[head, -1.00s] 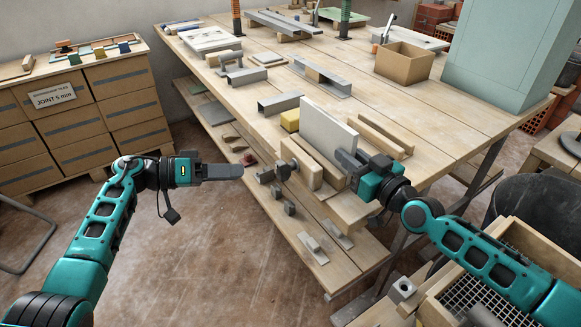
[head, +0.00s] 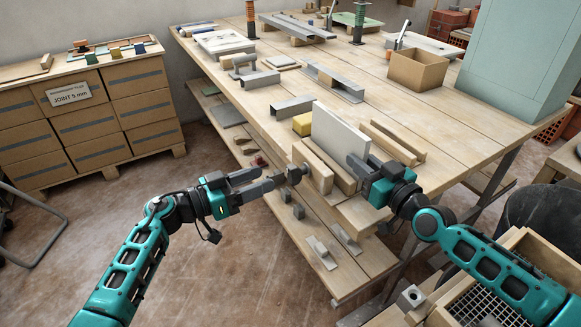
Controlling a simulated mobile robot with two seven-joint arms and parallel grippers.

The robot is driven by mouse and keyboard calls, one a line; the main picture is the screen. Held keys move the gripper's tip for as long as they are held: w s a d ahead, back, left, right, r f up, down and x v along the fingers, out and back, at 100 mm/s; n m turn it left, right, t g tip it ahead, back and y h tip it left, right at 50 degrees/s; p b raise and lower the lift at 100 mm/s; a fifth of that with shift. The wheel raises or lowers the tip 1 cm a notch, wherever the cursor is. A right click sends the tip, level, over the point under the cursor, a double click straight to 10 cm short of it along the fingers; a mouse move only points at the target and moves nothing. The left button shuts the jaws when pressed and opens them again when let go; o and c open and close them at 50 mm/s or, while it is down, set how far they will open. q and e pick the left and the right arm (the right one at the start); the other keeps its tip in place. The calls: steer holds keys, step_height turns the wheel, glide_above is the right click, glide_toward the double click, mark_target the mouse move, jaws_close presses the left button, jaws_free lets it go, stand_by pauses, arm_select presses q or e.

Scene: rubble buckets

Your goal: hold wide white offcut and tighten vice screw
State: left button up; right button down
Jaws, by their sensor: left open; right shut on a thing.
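The wide white offcut (head: 338,132) stands upright on edge at the front edge of the workbench, behind the wooden vice jaw (head: 316,170). My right gripper (head: 356,166) is shut on its right end. The dark vice screw (head: 294,174) sticks out to the left from the front of the vice. My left gripper (head: 264,181) is open, its fingers pointing right toward the screw head, with the tips close to it. I cannot tell whether they touch it. The lower part of the offcut is hidden by the vice jaw.
A yellow block (head: 303,123) and grey metal channels (head: 292,106) lie on the workbench (head: 395,115) near the vice. Wooden strips (head: 395,142) lie right of the offcut. A lower shelf (head: 330,262) with small parts runs below. The floor at front left is clear.

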mark_target(288, 169)
arm_select(q)
steer(key=x, duration=0.8)
steer(key=shift+w+d, duration=0.2)
steer(key=shift+d, duration=0.1)
steer(key=shift+c, duration=0.4)
steer(key=c, duration=0.9)
